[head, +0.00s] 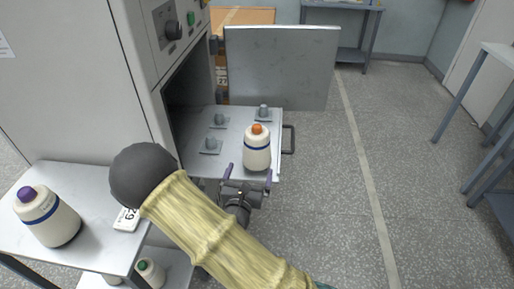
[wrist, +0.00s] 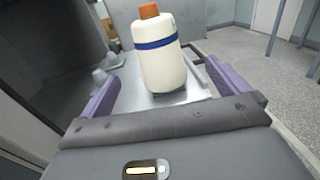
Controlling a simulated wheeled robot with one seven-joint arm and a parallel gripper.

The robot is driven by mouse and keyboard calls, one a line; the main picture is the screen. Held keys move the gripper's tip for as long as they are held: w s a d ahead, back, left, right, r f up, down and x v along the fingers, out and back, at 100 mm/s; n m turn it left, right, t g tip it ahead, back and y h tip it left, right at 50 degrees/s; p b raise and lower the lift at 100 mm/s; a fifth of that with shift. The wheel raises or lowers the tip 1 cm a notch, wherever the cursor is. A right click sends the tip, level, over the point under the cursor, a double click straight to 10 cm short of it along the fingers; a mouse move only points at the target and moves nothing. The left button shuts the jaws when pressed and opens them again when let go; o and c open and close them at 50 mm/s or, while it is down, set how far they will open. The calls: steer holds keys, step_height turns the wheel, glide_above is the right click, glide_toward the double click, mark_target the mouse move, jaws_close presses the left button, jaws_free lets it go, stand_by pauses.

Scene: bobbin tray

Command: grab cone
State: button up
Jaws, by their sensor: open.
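The cone (head: 257,151) is a cream bobbin with an orange tip and a blue band. It stands upright at the front right of the pulled-out metal tray (head: 231,140). My gripper (head: 249,178) is open, its two purple fingers just in front of the cone. In the wrist view the cone (wrist: 161,62) stands ahead, between and beyond the fingers (wrist: 160,88). Whether a finger touches it cannot be told. Another cream cone (head: 48,216) with a purple tip and blue band stands on the side table at left.
Several grey pegs (head: 210,146) stand bare on the tray. An open cabinet door (head: 281,68) rises behind it, and the cabinet (head: 75,80) stands at left. A side table (head: 96,190) holds a number card (head: 127,218). A green-tipped cone (head: 150,272) sits below.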

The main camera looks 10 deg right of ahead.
mark_target(256, 151)
steer(key=x, duration=0.9)
steer(key=x, duration=0.5)
steer(key=shift+w+a+r, duration=0.2)
steer(key=shift+a, duration=0.1)
steer(key=c, duration=1.1)
steer(key=shift+c, duration=0.2)
steer(key=shift+r, duration=0.15)
